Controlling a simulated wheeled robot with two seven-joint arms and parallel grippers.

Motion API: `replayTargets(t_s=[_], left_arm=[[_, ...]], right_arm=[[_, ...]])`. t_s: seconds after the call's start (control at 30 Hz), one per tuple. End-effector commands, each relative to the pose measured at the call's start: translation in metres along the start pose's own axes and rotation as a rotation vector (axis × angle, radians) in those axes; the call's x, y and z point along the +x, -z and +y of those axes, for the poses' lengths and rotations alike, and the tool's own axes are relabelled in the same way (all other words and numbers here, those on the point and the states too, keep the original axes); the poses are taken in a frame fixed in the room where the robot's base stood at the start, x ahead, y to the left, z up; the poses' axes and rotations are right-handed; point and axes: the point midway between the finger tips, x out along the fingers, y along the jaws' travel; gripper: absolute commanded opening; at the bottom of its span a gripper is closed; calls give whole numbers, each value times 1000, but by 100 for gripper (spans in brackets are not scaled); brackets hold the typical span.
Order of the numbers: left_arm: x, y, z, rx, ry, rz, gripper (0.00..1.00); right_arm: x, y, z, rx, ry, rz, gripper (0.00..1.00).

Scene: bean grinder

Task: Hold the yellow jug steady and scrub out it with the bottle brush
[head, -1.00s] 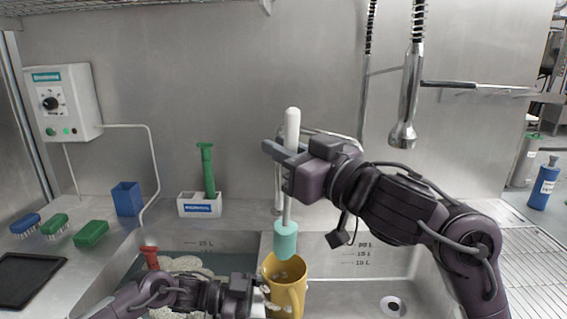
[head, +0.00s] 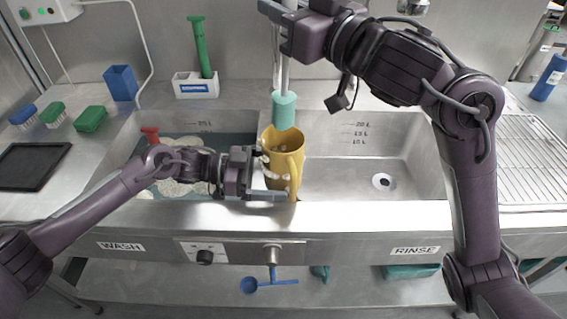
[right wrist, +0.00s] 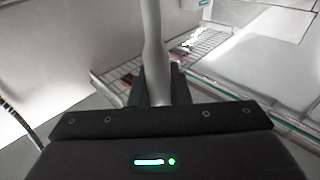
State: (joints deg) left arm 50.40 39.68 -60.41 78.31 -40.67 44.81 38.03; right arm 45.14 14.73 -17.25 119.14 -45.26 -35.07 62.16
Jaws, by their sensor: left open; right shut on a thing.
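The yellow jug (head: 289,172) stands upright at the divider between the two sink basins, with pale foam on its left side. My left gripper (head: 272,177) is open at the jug's left side, with one finger in front of its lower part. The bottle brush has a pale handle and a turquoise head (head: 284,109). My right gripper (head: 277,14) is shut on the handle and holds the brush upright, head down, over the jug's mouth. The head's lower end overlaps the mouth; I cannot tell whether it is inside. The handle (right wrist: 152,50) also shows in the right wrist view.
The left wash basin (head: 225,122) holds sudsy water, pale dishes and a red-handled item (head: 150,134). The right rinse basin (head: 345,180) is empty. A green brush (head: 201,50) stands in a white holder (head: 195,86) behind. A drying rack (head: 535,150) is at the right.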

Motion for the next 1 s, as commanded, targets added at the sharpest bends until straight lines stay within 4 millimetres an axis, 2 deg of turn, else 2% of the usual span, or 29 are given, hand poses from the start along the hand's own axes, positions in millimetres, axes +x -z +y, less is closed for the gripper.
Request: replayTargets(t_s=[0.17,0.4,0.6,0.87,1.0], left_arm=[[-21,0,-1,1,4,-2,100],[-73,0,-1,0,4,-3,100],[-106,0,-1,0,2,-2,100],[-120,0,0,-1,0,0,100],[-120,10,0,0,1,0,100]], right_arm=[[0,0,0,0,0,1,0],[0,0,0,0,0,1,0],[0,0,0,0,0,1,0],[0,1,0,0,0,1,0],[1,11,0,0,0,1,0]])
